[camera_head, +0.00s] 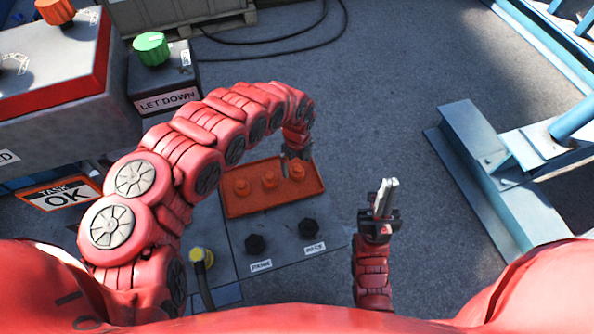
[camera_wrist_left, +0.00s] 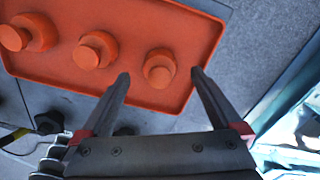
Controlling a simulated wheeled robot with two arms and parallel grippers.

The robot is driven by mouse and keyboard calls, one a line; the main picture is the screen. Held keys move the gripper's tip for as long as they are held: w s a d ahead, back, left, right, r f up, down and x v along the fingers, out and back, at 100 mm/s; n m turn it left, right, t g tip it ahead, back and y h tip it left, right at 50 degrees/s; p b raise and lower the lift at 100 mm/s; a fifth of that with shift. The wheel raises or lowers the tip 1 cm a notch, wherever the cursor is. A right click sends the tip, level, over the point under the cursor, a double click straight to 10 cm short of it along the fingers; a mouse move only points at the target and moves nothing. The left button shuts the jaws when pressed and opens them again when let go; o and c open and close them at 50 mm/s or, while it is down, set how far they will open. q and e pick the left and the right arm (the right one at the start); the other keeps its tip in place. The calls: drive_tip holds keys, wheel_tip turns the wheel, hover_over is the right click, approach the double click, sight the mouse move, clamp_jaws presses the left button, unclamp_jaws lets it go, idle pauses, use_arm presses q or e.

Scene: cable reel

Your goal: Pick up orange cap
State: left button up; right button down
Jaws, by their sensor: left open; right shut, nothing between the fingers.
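Three orange caps stand in a row in an orange tray (camera_head: 275,203): a left cap (camera_head: 242,187), a middle cap (camera_head: 269,180) and a right cap (camera_head: 297,172). My left gripper (camera_head: 298,158) is open at the tray's right end, by the right cap. In the left wrist view, the right cap (camera_wrist_left: 158,70) shows between the fingertips of my left gripper (camera_wrist_left: 160,75), with a gap on each side. I cannot tell how far above it the fingertips are. My right gripper (camera_head: 388,190) is shut and empty, to the right of the tray.
The tray lies on a grey panel (camera_head: 290,242) with two black knobs (camera_head: 255,244) in front. A yellow plug (camera_head: 201,257) with a black cable is at its left. A box with a green knob (camera_head: 151,48) stands behind. A blue steel frame (camera_head: 480,165) stands on the right.

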use_arm(q)
drive_tip(key=shift+f, duration=1.4)
clamp_jaws()
